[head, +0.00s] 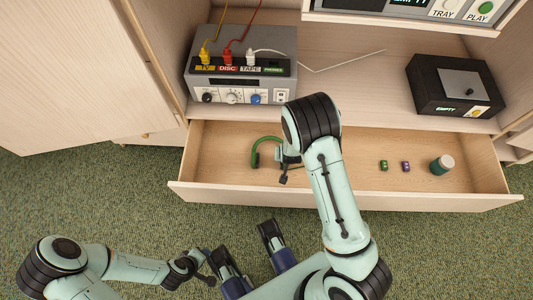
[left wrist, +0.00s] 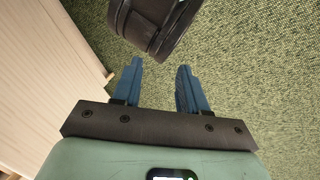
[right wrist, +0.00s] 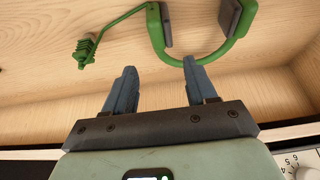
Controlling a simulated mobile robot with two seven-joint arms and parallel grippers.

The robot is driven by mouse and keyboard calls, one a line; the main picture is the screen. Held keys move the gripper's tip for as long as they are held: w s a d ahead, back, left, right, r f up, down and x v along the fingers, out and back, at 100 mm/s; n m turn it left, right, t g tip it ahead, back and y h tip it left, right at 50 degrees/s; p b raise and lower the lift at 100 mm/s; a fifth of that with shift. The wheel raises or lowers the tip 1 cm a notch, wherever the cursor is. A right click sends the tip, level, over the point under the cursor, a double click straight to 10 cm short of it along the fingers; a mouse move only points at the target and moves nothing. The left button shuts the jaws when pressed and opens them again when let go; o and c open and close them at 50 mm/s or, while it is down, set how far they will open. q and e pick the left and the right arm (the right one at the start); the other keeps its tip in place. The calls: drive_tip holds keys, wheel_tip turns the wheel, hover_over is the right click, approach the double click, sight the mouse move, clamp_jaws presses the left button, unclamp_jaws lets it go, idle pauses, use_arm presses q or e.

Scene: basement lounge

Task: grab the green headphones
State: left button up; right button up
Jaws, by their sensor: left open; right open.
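The green headphones (head: 256,149) lie in the open drawer, left of its middle, partly hidden by my right arm in the head view. The right wrist view shows their curved green band (right wrist: 213,59), dark ear pads and a thin green arm with a ribbed end. My right gripper (right wrist: 159,64) is open and empty, its fingertips just short of the band; the right fingertip overlaps the band's edge in the picture, and contact cannot be told. My left gripper (head: 244,238) is open and empty over the carpet in front of the drawer; it also shows in the left wrist view (left wrist: 160,62).
A grey switch box (head: 240,84) with cables and a black box (head: 455,88) stand on the shelf above. Green carpet lies in front.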

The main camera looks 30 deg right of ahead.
drive_tip(key=b+x, duration=0.2)
drive_tip(key=x, duration=0.4)
drive_tip(key=shift+s+f, duration=0.1)
drive_tip(key=shift+f, duration=0.15)
drive_tip(key=shift+w+d+f, duration=0.15)
drive_tip(key=shift+w+f, duration=0.1)
drive_tip(key=shift+f, duration=0.2)
drive_tip(key=shift+w+d+f+b, duration=0.1)
drive_tip(key=shift+f+b, duration=0.25)
drive_tip(key=shift+b, duration=0.05)
drive_tip(key=b+x, duration=0.1)
drive_tip(key=x, duration=0.2)
drive_tip(key=shift+d+f+b, duration=0.1)
drive_tip(key=shift+f+b, duration=0.1)
drive_tip(key=shift+b, duration=0.1)
drive_tip(key=shift+w+f, duration=0.25)
drive_tip(key=shift+f, duration=0.1)
use_arm(q)
drive_tip(key=w+a+f+y, duration=0.1)
drive_tip(key=a+f, duration=0.2)
drive_tip(key=f, duration=0.3)
drive_tip(key=shift+f+n, duration=0.3)
use_arm(e)
clamp_jaws()
